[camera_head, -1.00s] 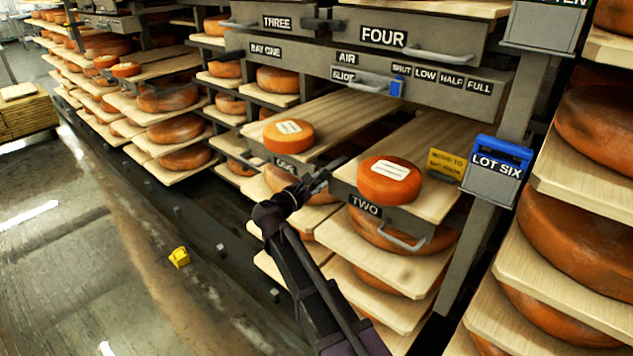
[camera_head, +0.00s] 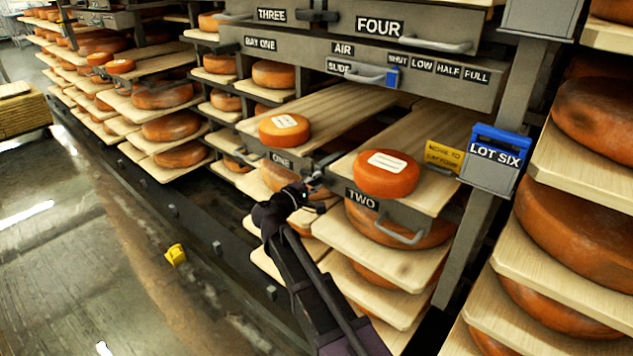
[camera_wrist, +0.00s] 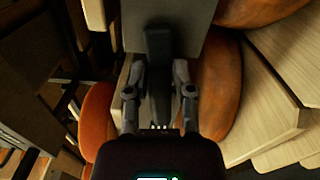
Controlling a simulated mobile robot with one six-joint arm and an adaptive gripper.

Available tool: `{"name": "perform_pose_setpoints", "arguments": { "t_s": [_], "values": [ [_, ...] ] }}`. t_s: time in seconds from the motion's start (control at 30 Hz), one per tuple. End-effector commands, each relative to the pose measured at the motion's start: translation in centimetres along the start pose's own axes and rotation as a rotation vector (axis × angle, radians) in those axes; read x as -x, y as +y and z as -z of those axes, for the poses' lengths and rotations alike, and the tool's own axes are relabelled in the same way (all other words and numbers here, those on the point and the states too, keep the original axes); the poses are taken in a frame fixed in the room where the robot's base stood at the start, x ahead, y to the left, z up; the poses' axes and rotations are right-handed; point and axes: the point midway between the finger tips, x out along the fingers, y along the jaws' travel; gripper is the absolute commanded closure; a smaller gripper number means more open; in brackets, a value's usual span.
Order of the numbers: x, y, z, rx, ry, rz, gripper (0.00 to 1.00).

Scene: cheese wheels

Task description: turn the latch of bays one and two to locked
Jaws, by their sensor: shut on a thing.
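The shelf latch is a dark bar (camera_head: 326,163) at the gap between the drawer fronts labelled ONE (camera_head: 281,161) and TWO (camera_head: 363,201). My gripper (camera_head: 314,184) is at its lower end, just right of the ONE label. In the wrist view, the dark latch bar (camera_wrist: 158,50) runs upright between the two fingers of my gripper (camera_wrist: 159,92), which are shut on it. The bar lies partly over a grey front panel. Its exact angle is hard to tell in the head view, as my gripper hides part of it.
Labelled orange cheeses stand on board one (camera_head: 284,130) and board two (camera_head: 387,175). A handle (camera_head: 400,232) sticks out below TWO. Above, another latch (camera_head: 317,16) lies level between THREE and FOUR. A blue-topped LOT SIX box (camera_head: 494,160) is at right. A yellow object (camera_head: 175,254) lies at lower left.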

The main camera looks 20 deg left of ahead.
Motion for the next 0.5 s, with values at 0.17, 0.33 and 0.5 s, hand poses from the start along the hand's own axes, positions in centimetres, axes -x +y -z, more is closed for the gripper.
{"name": "perform_pose_setpoints", "arguments": {
  "t_s": [0.17,0.33,0.5],
  "values": [
    [-0.08,-0.26,-0.04,-0.102,-0.001,0.0,1.0],
    [-0.08,-0.34,-0.03,-0.156,-0.001,0.0,1.0],
    [-0.08,-0.36,-0.02,-0.176,-0.001,0.001,1.0]
  ]
}}
